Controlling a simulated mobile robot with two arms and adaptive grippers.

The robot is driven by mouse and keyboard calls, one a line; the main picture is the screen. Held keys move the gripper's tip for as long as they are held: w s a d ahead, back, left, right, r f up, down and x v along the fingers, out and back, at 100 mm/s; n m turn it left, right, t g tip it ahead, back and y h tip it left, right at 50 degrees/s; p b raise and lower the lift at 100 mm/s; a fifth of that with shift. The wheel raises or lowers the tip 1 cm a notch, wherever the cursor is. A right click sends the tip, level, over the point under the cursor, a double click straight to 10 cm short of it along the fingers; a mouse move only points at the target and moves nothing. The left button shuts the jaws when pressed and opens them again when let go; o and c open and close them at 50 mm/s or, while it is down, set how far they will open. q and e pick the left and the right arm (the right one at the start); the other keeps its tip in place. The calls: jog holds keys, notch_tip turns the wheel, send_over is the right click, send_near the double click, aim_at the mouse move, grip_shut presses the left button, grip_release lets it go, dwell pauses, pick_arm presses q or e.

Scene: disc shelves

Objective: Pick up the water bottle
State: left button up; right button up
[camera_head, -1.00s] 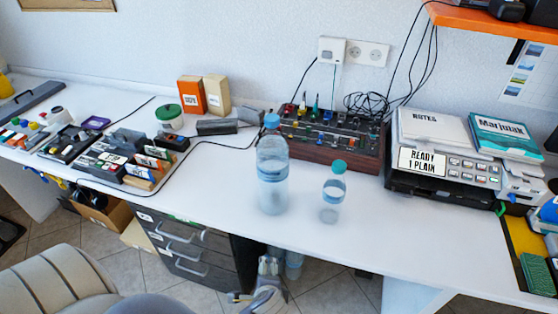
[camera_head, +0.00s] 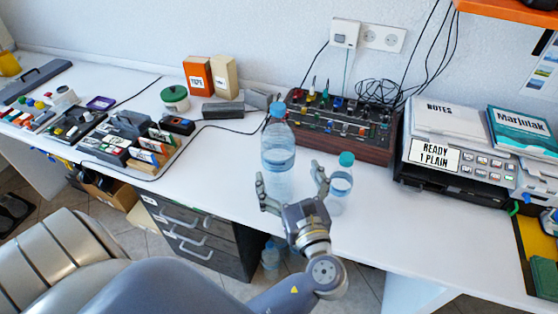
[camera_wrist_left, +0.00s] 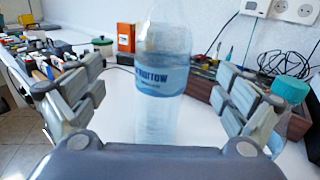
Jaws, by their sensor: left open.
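A large clear water bottle (camera_head: 278,150) with a blue cap and blue label stands upright on the white desk. A smaller clear bottle (camera_head: 340,184) with a teal cap stands to its right. My left gripper (camera_head: 291,183) is open at the desk's front edge, just in front of the large bottle, its fingers spread. In the left wrist view the large bottle (camera_wrist_left: 161,85) stands upright between the spread fingers, farther away than they are. The small bottle's teal cap (camera_wrist_left: 290,90) shows beyond the right finger. My right gripper is not in view.
A wood-sided mixer (camera_head: 345,130) with knobs and cables stands behind the bottles. A printer (camera_head: 450,150) with papers is at the right. Desk organizers (camera_head: 130,138) and boxes (camera_head: 210,76) are at the left.

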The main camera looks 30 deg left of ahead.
aim_at(280, 157)
pick_arm(q)
jog(key=x, duration=0.6)
jog(key=p+x, duration=0.1)
jog(key=x, duration=0.3)
jog(key=shift+w+d+r, duration=0.15)
jog(key=shift+d+r, duration=0.1)
jog(key=shift+r, duration=0.1)
jog(key=shift+w+a+f, duration=0.1)
jog(key=shift+w+a, duration=0.15)
jog(key=shift+s, duration=0.1)
jog(key=shift+c, duration=0.3)
jog(key=c, duration=1.8)
jog(key=shift+r, duration=0.25)
jog(key=c, duration=0.3)
